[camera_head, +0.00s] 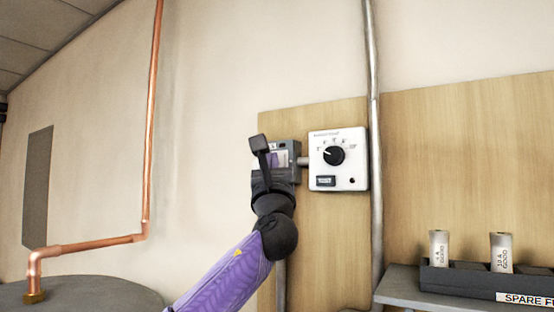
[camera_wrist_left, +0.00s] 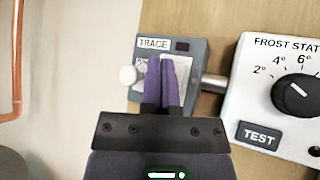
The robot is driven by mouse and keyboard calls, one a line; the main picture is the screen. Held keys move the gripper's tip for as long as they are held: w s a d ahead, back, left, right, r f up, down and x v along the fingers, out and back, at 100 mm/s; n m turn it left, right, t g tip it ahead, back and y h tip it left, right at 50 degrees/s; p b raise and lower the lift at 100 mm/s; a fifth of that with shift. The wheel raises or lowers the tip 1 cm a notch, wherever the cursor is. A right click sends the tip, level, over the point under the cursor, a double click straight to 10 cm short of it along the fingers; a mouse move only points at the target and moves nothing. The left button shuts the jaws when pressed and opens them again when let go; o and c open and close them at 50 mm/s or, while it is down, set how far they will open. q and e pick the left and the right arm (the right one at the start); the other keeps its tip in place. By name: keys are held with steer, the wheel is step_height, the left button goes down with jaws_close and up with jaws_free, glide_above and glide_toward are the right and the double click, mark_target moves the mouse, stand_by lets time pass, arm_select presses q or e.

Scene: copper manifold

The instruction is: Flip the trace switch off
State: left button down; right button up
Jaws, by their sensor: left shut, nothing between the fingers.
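The trace switch box (camera_wrist_left: 192,58) is a grey box labelled TRACE with a pale plate, mounted on the wooden board; it also shows in the head view (camera_head: 290,150), partly hidden behind my left gripper. A white round knob (camera_wrist_left: 129,75) sticks out at its left side in the wrist view. My left gripper (camera_wrist_left: 163,62) is shut and empty, with its purple fingers in front of the pale plate, right of the white knob. I cannot tell whether the fingers touch the box. The left gripper also shows in the head view (camera_head: 272,158). My right gripper is not in view.
A white frost stat box (camera_head: 338,180) with a black dial and TEST button is joined to the switch box's right by a short pipe. A vertical grey conduit (camera_head: 375,190) runs beside it. A fuse tray (camera_head: 450,278) sits lower right; a copper pipe (camera_head: 150,120) runs at left.

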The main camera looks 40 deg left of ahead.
arm_select(q)
steer(key=shift+s+f+b, duration=0.1)
steer(key=shift+s+b, duration=0.25)
steer(key=shift+s, duration=0.3)
steer(key=shift+d, duration=0.1)
steer(key=s, duration=0.1)
steer(key=s+b, duration=0.2)
steer(key=shift+s+d+f, duration=0.1)
steer(key=shift+f, duration=0.2)
steer(key=shift+s+d+b, duration=0.15)
steer(key=shift+s+b, duration=0.2)
steer(key=shift+s, duration=0.5)
